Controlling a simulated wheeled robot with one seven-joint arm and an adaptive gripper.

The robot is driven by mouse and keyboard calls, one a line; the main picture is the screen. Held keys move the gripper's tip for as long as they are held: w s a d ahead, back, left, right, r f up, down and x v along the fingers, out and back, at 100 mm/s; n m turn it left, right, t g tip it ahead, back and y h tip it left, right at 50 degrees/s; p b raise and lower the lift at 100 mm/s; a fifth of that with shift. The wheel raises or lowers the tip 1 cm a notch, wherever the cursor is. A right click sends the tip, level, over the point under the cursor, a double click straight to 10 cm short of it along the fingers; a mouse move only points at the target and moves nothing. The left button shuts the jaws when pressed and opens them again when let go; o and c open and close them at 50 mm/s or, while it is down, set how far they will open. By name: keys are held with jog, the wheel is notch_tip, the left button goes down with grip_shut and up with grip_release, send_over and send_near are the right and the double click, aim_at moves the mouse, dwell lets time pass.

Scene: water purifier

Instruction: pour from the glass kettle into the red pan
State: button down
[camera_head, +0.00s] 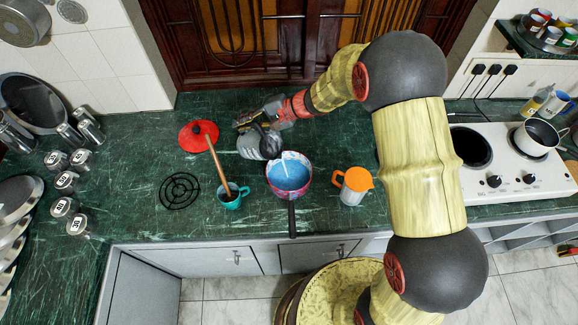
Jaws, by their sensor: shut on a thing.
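The red pan (289,187) sits on the green counter, its dark handle pointing to the front edge. Its inside looks blue, with a pale streak near the middle. The glass kettle (248,146) is tilted just behind and left of the pan, its lower part toward the left. My gripper (262,122) reaches in from the right and is shut on the kettle at its dark upper part. The gripper partly hides the kettle, and its spout is hard to make out. I cannot tell whether the streak is liquid falling from the kettle.
A teal cup (234,196) with a wooden stick stands left of the pan, near a red lid (198,136) and a black trivet (180,191). An orange-topped jug (354,186) stands right. Metal canisters (66,182) line the left side; a white stove (510,163) is at right.

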jog(key=shift+s+d+r+n+t+y+b, duration=0.1)
jog(key=shift+s+d+r+t+y+b, duration=0.15)
jog(key=shift+r+b, duration=0.25)
jog(key=shift+s+d+r+n+t+y+b, duration=0.15)
jog(key=shift+d+r+y+b, duration=0.15)
jog(key=shift+r+b, duration=0.2)
jog(key=shift+s+d+r+n+t+y+b, duration=0.1)
jog(key=shift+s+d+r+t+y+b, duration=0.1)
jog(key=shift+r+y+b, duration=0.25)
dwell(4.4)
